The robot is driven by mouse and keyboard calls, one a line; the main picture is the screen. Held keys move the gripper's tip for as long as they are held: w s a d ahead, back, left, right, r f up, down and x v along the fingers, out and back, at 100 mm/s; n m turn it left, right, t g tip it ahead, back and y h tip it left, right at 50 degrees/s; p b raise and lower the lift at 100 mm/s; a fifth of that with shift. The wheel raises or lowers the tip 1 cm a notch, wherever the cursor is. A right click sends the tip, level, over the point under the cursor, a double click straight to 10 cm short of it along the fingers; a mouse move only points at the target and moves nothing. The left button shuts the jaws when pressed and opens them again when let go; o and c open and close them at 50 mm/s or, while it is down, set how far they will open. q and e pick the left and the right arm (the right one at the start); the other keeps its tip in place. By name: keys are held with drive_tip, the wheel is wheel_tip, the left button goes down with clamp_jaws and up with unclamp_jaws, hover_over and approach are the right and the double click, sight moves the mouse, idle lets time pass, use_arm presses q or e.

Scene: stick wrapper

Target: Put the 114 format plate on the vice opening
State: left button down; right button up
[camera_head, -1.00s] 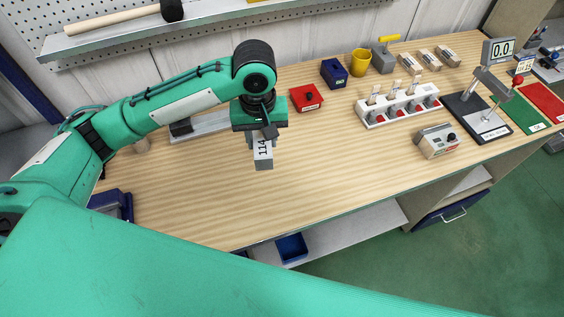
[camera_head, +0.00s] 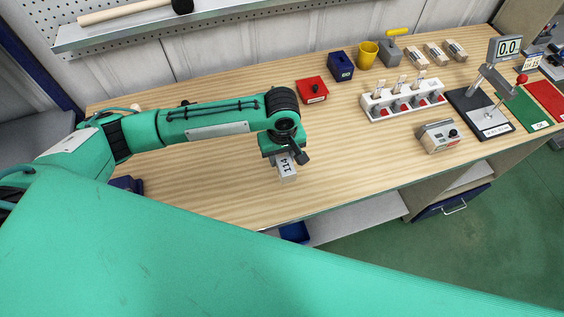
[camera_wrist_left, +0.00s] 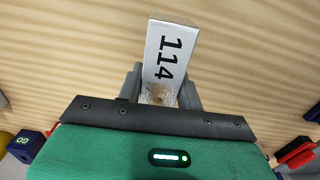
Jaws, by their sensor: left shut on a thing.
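The 114 format plate, a white block with black digits (camera_head: 287,166), is held in my left gripper (camera_head: 282,156) above the bare front-middle of the table. In the left wrist view the plate (camera_wrist_left: 168,50) sticks out from between the grey fingers (camera_wrist_left: 160,90), which are shut on its near end. I cannot clearly identify the vice opening. A grey block with a yellow handle (camera_head: 390,55) stands at the back of the table, well away from the plate. My right gripper is not in view.
A red box (camera_head: 312,91), blue box (camera_head: 341,67) and yellow cup (camera_head: 367,53) stand at the back. The wooden table (camera_head: 230,185) is clear around the plate.

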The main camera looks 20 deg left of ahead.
use_arm(q)
drive_tip(key=shift+f+p, duration=0.45)
drive_tip(key=shift+f, duration=2)
drive_tip(key=c, duration=0.9)
unclamp_jaws()
drive_tip(key=shift+f, duration=0.15)
